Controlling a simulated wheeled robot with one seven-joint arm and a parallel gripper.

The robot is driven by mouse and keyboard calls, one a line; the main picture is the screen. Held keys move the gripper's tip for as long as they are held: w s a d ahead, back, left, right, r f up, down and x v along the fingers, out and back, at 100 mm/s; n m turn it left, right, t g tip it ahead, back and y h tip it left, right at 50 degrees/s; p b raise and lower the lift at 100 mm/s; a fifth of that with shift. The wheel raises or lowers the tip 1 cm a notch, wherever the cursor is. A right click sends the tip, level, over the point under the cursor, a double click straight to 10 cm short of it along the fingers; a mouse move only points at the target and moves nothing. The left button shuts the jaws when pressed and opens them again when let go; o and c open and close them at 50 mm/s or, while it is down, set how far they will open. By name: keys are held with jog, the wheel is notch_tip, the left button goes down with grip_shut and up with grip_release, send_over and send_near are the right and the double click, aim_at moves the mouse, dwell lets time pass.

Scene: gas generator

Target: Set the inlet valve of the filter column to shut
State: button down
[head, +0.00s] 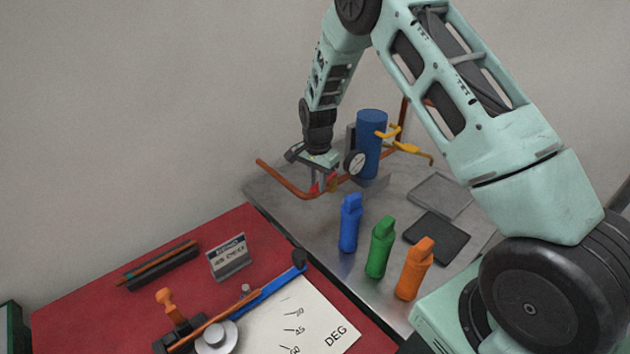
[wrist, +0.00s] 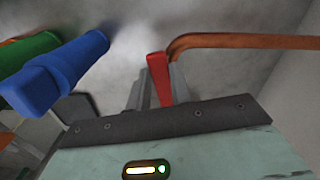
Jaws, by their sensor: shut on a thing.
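The filter column is most likely the upright blue cylinder (head: 370,145) at the back of the grey metal bench, with a round gauge (head: 356,162) beside it. A copper pipe (head: 283,179) runs along the bench at its left; the pipe also shows in the wrist view (wrist: 245,41). My gripper (head: 322,186) points down at this pipe, left of the column. In the wrist view my gripper (wrist: 158,92) is shut on a red valve lever (wrist: 157,68), which stands up between the fingers. The valve body under it is hidden.
Yellow handles (head: 412,149) stick out right of the column. Blue (head: 350,225), green (head: 380,248) and orange (head: 414,270) bottle-like objects stand in front. A red mat (head: 90,290) with tools covers the left.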

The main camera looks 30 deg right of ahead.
jog(key=s+d+n+b, duration=0.2)
jog(key=s+d+n, duration=0.2)
jog(key=d+n, duration=0.4)
jog(key=shift+s+d+n, duration=0.2)
jog(key=shift+n, duration=3.6)
jog(key=c, duration=1.2)
grip_release()
jog(key=shift+c, duration=0.2)
jog(key=shift+r, duration=0.15)
notch_tip(320, 180, up, 17)
jog(key=b, duration=0.3)
jog(key=shift+r, duration=0.15)
